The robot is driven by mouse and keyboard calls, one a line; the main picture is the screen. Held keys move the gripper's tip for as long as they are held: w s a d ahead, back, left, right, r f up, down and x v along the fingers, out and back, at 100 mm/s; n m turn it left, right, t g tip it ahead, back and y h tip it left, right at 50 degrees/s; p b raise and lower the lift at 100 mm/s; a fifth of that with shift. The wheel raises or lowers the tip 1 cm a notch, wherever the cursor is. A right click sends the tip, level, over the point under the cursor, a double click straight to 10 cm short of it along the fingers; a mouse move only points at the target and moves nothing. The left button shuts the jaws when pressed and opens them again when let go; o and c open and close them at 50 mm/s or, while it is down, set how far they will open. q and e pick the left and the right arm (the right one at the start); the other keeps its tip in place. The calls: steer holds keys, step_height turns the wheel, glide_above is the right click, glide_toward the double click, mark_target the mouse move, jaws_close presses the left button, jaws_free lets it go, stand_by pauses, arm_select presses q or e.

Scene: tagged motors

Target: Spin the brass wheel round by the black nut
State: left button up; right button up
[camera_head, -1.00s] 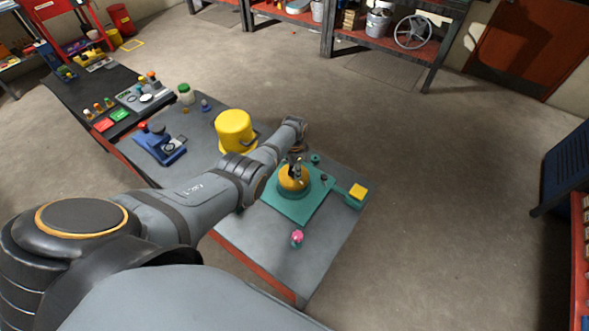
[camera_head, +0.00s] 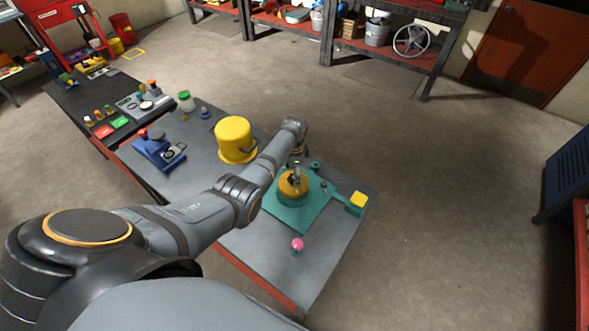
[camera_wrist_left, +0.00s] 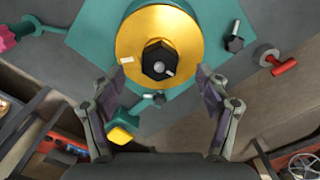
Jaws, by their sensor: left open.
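The brass wheel (camera_head: 291,189) sits on a teal base plate (camera_head: 290,215) on the grey table. In the left wrist view the wheel (camera_wrist_left: 187,32) is a gold disc with a small white mark on its face. The black nut (camera_wrist_left: 159,61) stands at the wheel's centre; it is hard to make out in the head view. My left gripper (camera_wrist_left: 155,90) is open, with one finger on each side, below the nut in the picture and apart from it. In the head view the left gripper (camera_head: 297,172) is over the wheel. My right gripper is not in view.
A yellow pot (camera_head: 235,140) stands behind my left arm. A teal arm with a yellow block (camera_head: 359,200) is right of the plate. A pink knob (camera_head: 297,244) stands near the front. A blue device (camera_head: 160,152) and small parts lie at the left.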

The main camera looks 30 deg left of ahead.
arm_select(q)
step_height(320, 180, up, 4)
steer(key=shift+f+p, duration=0.25)
steer(key=shift+p, duration=0.65)
steer(key=shift+r, duration=1.1)
steer(key=shift+s, duration=0.1)
